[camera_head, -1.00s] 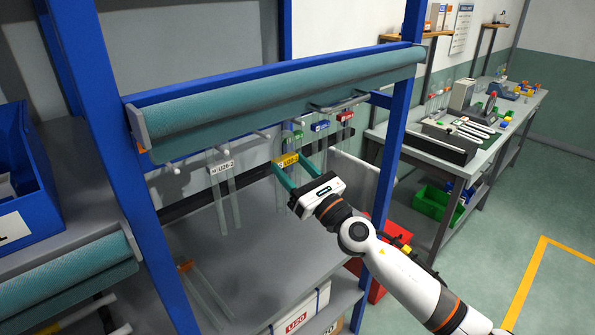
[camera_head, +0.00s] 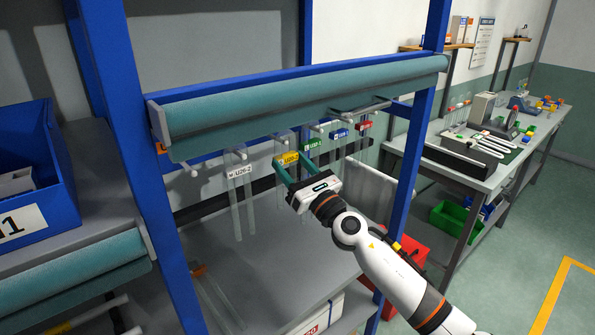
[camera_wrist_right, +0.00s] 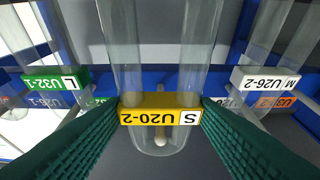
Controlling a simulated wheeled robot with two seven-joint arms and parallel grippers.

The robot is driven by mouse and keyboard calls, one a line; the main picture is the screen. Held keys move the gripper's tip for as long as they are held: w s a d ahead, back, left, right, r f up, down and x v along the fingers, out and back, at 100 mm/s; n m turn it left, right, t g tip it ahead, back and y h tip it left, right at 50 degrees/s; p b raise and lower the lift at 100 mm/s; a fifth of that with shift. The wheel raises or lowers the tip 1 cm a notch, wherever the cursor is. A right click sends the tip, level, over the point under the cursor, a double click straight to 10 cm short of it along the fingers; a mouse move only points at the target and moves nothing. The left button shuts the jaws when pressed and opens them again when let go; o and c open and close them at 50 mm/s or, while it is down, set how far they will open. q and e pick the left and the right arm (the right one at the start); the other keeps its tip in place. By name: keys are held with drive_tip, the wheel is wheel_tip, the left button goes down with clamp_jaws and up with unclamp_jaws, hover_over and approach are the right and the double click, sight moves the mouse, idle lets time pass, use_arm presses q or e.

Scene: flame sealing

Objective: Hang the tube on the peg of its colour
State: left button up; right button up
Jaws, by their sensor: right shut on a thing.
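A clear U-shaped glass tube with a yellow tag (camera_head: 286,159) marked U20-2 is in my right gripper (camera_head: 292,162), below the front rail of the rack. In the right wrist view the yellow tag (camera_wrist_right: 160,116), with an S, sits between the two green fingers, which are shut on the tube. A white peg (camera_wrist_right: 160,133) shows through the tube's bend; I cannot tell whether they touch. Other white pegs (camera_head: 277,135) stick out under the rail. My left gripper is not in view.
A tube with a white tag (camera_head: 238,172) hangs left of the held tube. Tubes with green (camera_head: 313,145), blue (camera_head: 341,135) and red tags (camera_head: 364,125) hang to its right. A teal padded roll (camera_head: 300,105) runs above, and a blue post (camera_head: 410,170) stands right.

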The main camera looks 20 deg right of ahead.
drive_tip(key=shift+w+a+f+b, duration=0.1)
drive_tip(key=shift+w+a+b, duration=0.15)
drive_tip(key=shift+w, duration=0.25)
drive_tip(key=shift+w+a+b, duration=0.15)
drive_tip(key=shift+w+b, duration=0.05)
drive_tip(key=shift+w, duration=0.3)
drive_tip(key=shift+w+a+f+b, duration=0.15)
drive_tip(key=shift+w+f+b, duration=0.2)
drive_tip(key=shift+w+b, duration=0.25)
drive_tip(key=shift+a, duration=0.1)
idle(0.3)
drive_tip(key=o, duration=1.5)
drive_tip(key=shift+w, duration=0.1)
